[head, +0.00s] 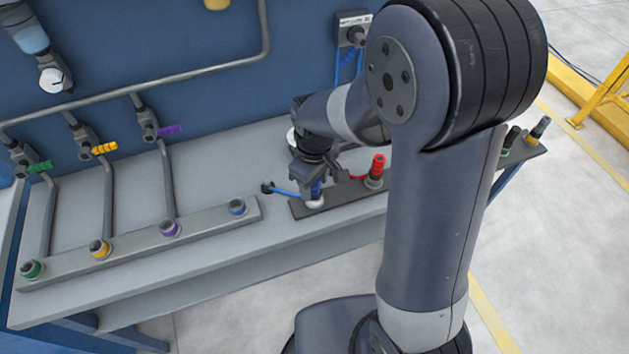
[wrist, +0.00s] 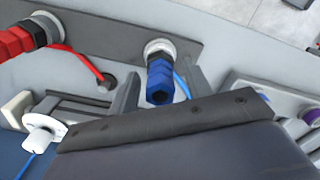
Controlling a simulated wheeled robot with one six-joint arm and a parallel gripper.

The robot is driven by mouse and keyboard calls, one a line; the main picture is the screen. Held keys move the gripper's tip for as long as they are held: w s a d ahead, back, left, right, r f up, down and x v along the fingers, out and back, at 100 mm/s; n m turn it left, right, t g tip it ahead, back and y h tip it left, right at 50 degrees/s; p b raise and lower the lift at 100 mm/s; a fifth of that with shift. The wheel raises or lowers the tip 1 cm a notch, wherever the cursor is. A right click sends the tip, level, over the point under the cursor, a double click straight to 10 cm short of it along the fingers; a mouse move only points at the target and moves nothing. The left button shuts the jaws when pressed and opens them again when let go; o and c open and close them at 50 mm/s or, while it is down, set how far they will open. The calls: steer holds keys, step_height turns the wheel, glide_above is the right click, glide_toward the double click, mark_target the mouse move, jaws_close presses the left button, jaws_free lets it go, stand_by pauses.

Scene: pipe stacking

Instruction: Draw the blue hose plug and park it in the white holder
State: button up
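The blue hose plug (head: 316,188) stands upright in a pale round collar (head: 315,203) on the short dark rail, under my gripper (head: 318,176). In the wrist view the blue plug (wrist: 160,82) shows between the two fingers of my gripper (wrist: 163,92). The fingers are apart, with visible gaps on both sides of the plug, so it is not gripped. A thin blue hose (head: 288,192) runs from a bench grommet toward the plug. A white round piece (wrist: 40,134) shows at the wrist view's lower left; I cannot tell whether it is the white holder.
A red plug (head: 378,165) stands close to the right on the same rail. A longer rail (head: 135,240) with green, yellow, purple and blue collars lies left. Pipes with coloured handles (head: 103,148) rise behind it. My arm hides part of the bench's right side.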

steer(key=shift+o, duration=0.8)
step_height(320, 180, up, 11)
steer(key=shift+f, duration=0.1)
step_height(320, 180, down, 10)
steer(key=shift+p, duration=0.35)
steer(key=shift+r, duration=0.2)
steer(key=shift+f, duration=0.1)
stand_by(0.3)
